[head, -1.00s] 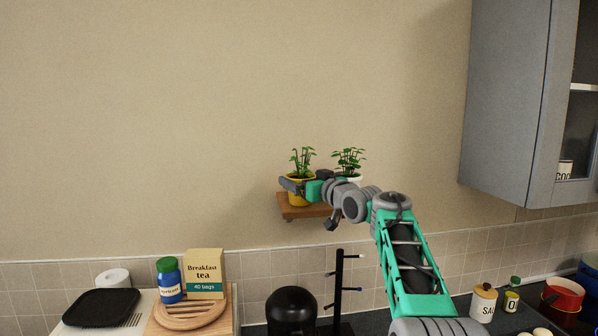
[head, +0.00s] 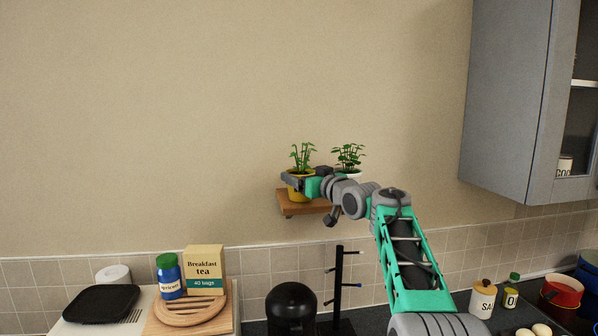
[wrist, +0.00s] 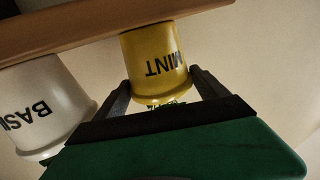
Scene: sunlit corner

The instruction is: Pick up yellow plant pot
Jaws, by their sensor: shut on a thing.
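The yellow plant pot (head: 299,195) holds a leafy green plant and is at the left end of the small wooden wall shelf (head: 318,208). In the wrist view, which is upside down, the yellow pot (wrist: 152,55) shows the word MINT. My gripper (head: 294,182) reaches in from the right at the pot's upper part. In the wrist view my gripper (wrist: 160,80) has one finger on each side of the pot, shut on it near the rim. The pot's base is at the shelf board (wrist: 80,32); I cannot tell whether there is a gap.
A white pot (wrist: 42,105) with lettering stands beside it on the shelf; its plant (head: 348,156) shows behind my wrist. Below are a black mug tree (head: 339,285), a black rounded appliance (head: 291,308) and a tea box (head: 204,270). A grey cabinet (head: 510,100) hangs right. The wall above is clear.

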